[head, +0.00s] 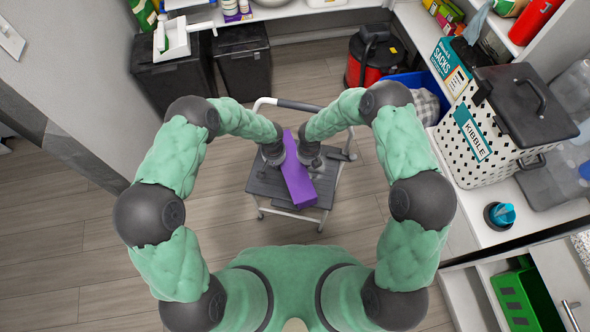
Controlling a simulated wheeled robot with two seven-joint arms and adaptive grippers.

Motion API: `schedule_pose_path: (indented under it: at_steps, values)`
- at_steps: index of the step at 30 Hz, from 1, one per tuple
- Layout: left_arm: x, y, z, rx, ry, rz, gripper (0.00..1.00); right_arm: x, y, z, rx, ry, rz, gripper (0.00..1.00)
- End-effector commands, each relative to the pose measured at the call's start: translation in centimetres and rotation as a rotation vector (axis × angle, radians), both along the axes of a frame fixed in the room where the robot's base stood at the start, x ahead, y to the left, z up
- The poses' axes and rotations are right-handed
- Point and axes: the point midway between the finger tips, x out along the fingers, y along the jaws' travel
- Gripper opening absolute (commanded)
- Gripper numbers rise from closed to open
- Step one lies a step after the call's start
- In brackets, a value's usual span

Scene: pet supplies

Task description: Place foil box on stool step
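A long purple box (298,184), which I take to be the foil box, lies slantwise over the dark grey step of the stool (262,186). Whether it rests on the step or is held just above it, I cannot tell. My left gripper (273,154) is at the box's left side, near its far part. My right gripper (311,158) is at its right side, so the box is between the two. The fingers of both grippers are too small and dark to read.
A white basket labelled KIBBLE (478,150) and a blue-topped cup (500,215) stand on the right counter. Dark bins (243,62) and a red and black vacuum (372,58) stand at the back. Wood floor (60,215) is clear on the left.

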Motion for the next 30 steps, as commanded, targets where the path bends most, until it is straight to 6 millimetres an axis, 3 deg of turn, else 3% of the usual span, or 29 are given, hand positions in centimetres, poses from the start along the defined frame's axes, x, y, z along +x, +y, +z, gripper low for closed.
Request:
schedule_pose_path:
  at_steps: [5, 11, 15, 20, 24, 30]
  values:
    - [-0.3, -0.6, -1.2, -0.008, 0.002, -0.008, 0.0, 0.4, 0.6, -0.8, 0.013, -0.013, 0.003, 0.0]
    - [-0.3, -0.1, -0.9, -0.008, 0.002, -0.008, 0.0, 0.4, 0.1, -0.5, 0.013, -0.013, 0.002, 0.0]
    - [-0.2, 0.6, -0.8, -0.006, 0.001, -0.005, 0.26, 0.3, -0.6, -0.6, 0.01, -0.01, 0.001, 0.0]
    - [-0.1, 0.8, -0.8, -0.004, -0.001, -0.004, 0.26, 0.2, -0.8, -0.7, 0.008, -0.007, 0.002, 0.0]
    - [-0.1, 0.9, -0.8, -0.004, -0.001, -0.003, 0.26, 0.1, -0.8, -0.7, 0.007, -0.006, 0.001, 0.26]
    - [0.0, 0.9, -0.8, -0.003, -0.002, -0.002, 0.26, 0.0, -0.8, -0.8, 0.007, -0.004, 0.001, 0.26]
